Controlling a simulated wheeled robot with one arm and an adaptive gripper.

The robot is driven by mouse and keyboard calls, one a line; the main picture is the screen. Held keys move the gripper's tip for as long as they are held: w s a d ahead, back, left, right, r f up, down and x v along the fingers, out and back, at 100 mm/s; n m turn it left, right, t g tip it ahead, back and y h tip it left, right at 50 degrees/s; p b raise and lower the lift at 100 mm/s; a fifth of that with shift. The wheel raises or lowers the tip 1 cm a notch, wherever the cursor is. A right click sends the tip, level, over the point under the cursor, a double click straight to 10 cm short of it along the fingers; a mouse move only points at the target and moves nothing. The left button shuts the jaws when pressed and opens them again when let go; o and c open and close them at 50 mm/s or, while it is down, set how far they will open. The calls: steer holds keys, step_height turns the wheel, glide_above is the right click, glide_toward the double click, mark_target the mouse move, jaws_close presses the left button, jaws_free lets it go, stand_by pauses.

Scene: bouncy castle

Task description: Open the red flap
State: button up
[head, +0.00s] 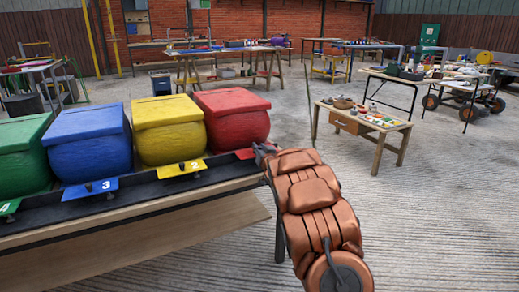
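A red bin (231,122) with a red lid (230,99) stands at the right end of a row of bins. The lid lies flat on top and looks closed. A small red tab (245,154) shows at the bin's front foot, partly hidden by my gripper. My copper-coloured arm reaches up from the bottom right, and my gripper (263,152) is at its far end, beside the red tab at the bin's lower right. I cannot tell whether it touches the tab. The fingers are small and mostly hidden by the arm.
Yellow (168,138), blue (91,150) and green (22,165) bins stand left of the red one, with numbered tabs, on a dark-edged bench (140,205). A small wooden table (395,127) with small items stands to the right. The floor between is clear.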

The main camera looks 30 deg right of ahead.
jaws_close()
steer(key=shift+a+r+p, duration=0.1)
steer(key=shift+r+p, duration=0.05)
steer(key=shift+p, duration=0.15)
